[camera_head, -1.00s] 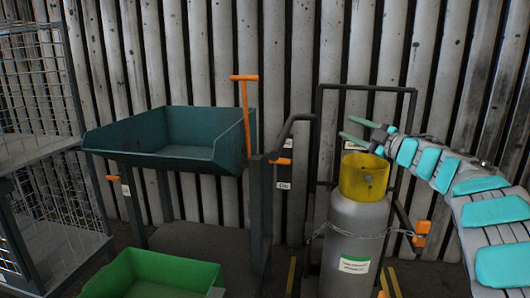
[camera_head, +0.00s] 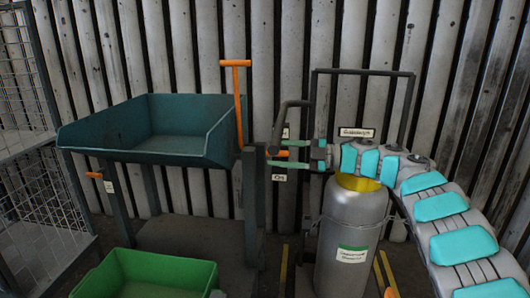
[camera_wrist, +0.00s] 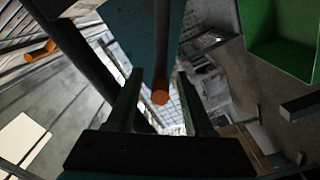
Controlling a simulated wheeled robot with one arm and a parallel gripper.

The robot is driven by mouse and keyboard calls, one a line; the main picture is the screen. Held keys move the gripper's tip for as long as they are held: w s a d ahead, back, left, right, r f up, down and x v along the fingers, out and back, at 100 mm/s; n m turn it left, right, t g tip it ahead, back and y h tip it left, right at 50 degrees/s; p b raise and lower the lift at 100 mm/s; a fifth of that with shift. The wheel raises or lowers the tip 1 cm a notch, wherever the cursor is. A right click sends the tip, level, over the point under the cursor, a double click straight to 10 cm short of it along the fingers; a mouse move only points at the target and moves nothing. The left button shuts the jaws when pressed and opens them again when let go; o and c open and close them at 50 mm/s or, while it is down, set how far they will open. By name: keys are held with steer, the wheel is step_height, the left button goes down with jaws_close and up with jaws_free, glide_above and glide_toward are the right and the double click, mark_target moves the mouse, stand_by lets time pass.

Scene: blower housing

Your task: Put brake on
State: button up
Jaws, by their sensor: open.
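A short orange lever (camera_head: 279,154), which looks like the brake, sticks out at the dark post on the right side of the teal tipping cart (camera_head: 120,150). My gripper (camera_head: 286,154) is open, pointing left, with one finger above and one below the lever's height. In the wrist view, a round orange end (camera_wrist: 160,97) shows between the open fingers, apparently the lever's tip, with visible gaps to both fingers. A small white label plate (camera_head: 279,178) is below the lever and another (camera_head: 286,131) above; their text is too small to read.
A tall orange T-handle (camera_head: 238,105) rises from the cart's right edge. A grey gas cylinder (camera_head: 350,235) stands below my wrist in a dark frame (camera_head: 405,120). A green bin (camera_head: 150,275) is low in front. A wire cage (camera_head: 45,190) stands left.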

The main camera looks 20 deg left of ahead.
mark_target(266, 153)
steer(key=shift+x, duration=1.75)
jaws_close()
